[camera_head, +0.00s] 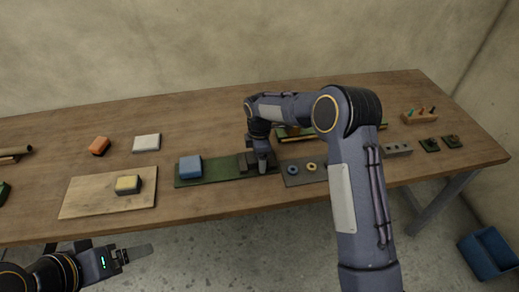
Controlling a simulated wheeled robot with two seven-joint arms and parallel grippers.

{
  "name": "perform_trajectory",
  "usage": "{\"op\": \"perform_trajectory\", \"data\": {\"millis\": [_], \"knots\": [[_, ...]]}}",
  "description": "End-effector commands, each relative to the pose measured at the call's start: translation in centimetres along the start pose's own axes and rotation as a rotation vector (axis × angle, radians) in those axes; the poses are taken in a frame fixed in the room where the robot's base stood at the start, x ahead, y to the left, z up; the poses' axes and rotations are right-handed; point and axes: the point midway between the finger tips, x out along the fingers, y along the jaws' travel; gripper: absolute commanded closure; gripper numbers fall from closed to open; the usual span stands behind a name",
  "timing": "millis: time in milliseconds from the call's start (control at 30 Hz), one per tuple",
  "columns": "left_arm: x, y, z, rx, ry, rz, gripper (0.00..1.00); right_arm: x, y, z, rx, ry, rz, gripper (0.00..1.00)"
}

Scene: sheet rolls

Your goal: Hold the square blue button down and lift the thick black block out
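The square blue button (190,167) stands at the left end of a long dark green base (217,172) on the table. A dark block (245,161), which looks like the thick black block, is at the right part of that base and partly hidden. My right gripper (262,163) points down at this block's right side; its fingertips are hidden, so I cannot tell whether it grips. My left gripper (136,254) is off the table's front edge at the lower left, well away from the button. It is seen side-on, so its opening is unclear.
A wooden board (90,197) with a yellow-topped block (128,185) lies left of the base. An orange block (99,146) and a white block (146,142) lie behind. A grey plate with rings (292,169) is close on the right. My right arm hides part of the table.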

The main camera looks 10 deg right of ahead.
Motion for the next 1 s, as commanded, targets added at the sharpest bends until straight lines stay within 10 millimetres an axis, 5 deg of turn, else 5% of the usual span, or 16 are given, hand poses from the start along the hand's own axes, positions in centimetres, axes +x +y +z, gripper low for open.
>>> {"op": "perform_trajectory", "data": {"millis": [267, 667, 1000], "knots": [[0.00, 0.00, 0.00, 0.000, 0.000, 0.000, 0.17, 0.17, -0.01, 0.01, 0.000, 0.000, -0.001, 0.25], [0.00, 0.00, 0.00, 0.000, 0.000, 0.000, 0.17, 0.13, 0.00, 0.00, 0.000, 0.000, 0.000, 0.76], [0.00, 0.00, 0.00, 0.000, 0.000, 0.000, 0.60, 0.10, 0.01, -0.01, 0.000, 0.000, 0.000, 0.76]]}}
